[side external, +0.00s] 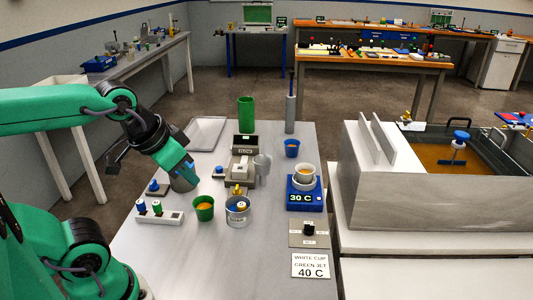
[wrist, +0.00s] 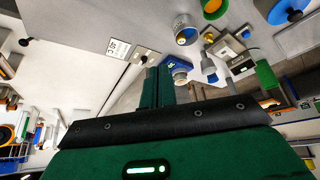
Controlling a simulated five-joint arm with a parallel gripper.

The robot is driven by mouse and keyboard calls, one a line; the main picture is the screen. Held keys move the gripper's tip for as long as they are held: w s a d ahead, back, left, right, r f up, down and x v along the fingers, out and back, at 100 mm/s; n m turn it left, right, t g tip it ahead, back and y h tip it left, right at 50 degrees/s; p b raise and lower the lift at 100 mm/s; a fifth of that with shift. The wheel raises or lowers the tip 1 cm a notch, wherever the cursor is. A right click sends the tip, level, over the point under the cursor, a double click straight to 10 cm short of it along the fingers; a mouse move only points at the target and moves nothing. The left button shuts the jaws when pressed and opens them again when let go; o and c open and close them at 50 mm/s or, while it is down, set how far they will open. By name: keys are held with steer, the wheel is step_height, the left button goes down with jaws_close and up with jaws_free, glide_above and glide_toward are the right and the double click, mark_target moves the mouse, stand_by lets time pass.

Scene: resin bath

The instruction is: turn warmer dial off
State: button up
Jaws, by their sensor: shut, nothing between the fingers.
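The warmer (side external: 305,196) is a blue block with a lit "30 C" display, and a white cup (side external: 304,173) stands on it. The dial is a small black knob (side external: 308,229) on a grey plate in front of the warmer. The plate (wrist: 145,55) also shows in the wrist view, left of the blue warmer (wrist: 172,65); the knob's setting is too small to read. My gripper (side external: 180,165) is above the left part of the table, well left of the dial. In the wrist view its green fingers (wrist: 158,86) are together and empty.
A card (side external: 311,266) reading "WHITE CUP GREEN JET 40 C" lies in front of the dial. A green cup (side external: 204,208) and a metal tin (side external: 238,209) stand between gripper and dial. A blue cup (side external: 292,147) is behind the warmer. The resin bath (side external: 400,195) is at right.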

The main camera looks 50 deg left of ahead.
steer(key=o, duration=0.6)
steer(key=shift+w, duration=0.1)
steer(key=w+d+f+m+g, duration=0.1)
steer(key=w+d+m+g, duration=0.1)
steer(key=w, duration=0.6)
steer(key=w+d+f+m+g, duration=0.1)
steer(key=w+d+m, duration=0.15)
steer(key=w, duration=0.55)
steer(key=w+d+f+m, duration=0.1)
steer(key=w+f, duration=0.2)
steer(key=f, duration=0.1)
steer(key=w+d+f+m+g, duration=0.1)
steer(key=w+d+f+m, duration=0.1)
steer(key=w+f, duration=0.2)
steer(key=w+d+f+m+g, duration=0.1)
steer(key=w+f, duration=0.2)
steer(key=f, duration=0.1)
steer(key=shift+w+d+f, duration=0.3)
steer(key=shift+w+d, duration=0.05)
steer(key=shift+w, duration=0.05)
steer(key=shift+w+d+f+m+g, duration=0.2)
steer(key=shift+w+f+m+g, duration=0.1)
steer(key=shift+f, duration=0.2)
steer(key=shift+f, duration=0.1)
